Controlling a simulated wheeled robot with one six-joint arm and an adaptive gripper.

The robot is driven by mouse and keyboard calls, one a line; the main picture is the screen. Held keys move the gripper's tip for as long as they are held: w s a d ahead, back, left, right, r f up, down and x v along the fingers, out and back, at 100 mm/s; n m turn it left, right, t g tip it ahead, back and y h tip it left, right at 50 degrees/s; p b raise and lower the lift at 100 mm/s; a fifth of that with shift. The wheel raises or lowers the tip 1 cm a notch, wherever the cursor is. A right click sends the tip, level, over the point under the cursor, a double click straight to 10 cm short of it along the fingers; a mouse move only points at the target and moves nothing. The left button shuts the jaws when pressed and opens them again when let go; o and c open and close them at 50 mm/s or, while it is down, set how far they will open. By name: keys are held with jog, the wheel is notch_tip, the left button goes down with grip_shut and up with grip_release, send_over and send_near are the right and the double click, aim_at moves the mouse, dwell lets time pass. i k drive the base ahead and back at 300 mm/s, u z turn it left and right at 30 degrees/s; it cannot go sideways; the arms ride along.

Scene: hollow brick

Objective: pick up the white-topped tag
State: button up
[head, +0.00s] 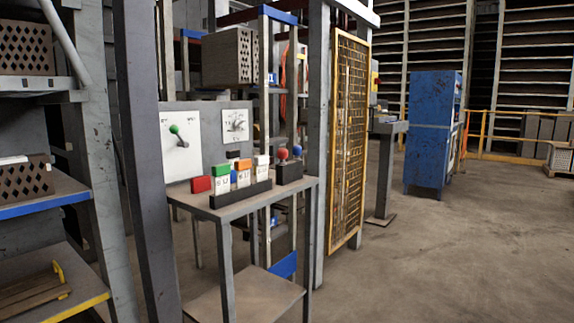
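The white-topped tag (262,164) stands upright at the right end of a dark rack (241,194) on a grey metal table (203,202). An orange-topped tag (243,167) stands to its left in the same rack. A green-topped tag (221,174) stands further left. The lower parts of the tags are hidden by the rack. My gripper is not in view.
A dark box with red (282,154) and blue (297,151) knobs stands just right of the rack. A panel with a green-knobbed lever (174,130) stands behind. A grey post (145,160) rises left of the table. Open floor (440,230) lies right.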

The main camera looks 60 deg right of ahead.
aim_at(261, 163)
jog(key=z, duration=1)
jog(key=i, duration=0.9)
jog(key=z, duration=0.95)
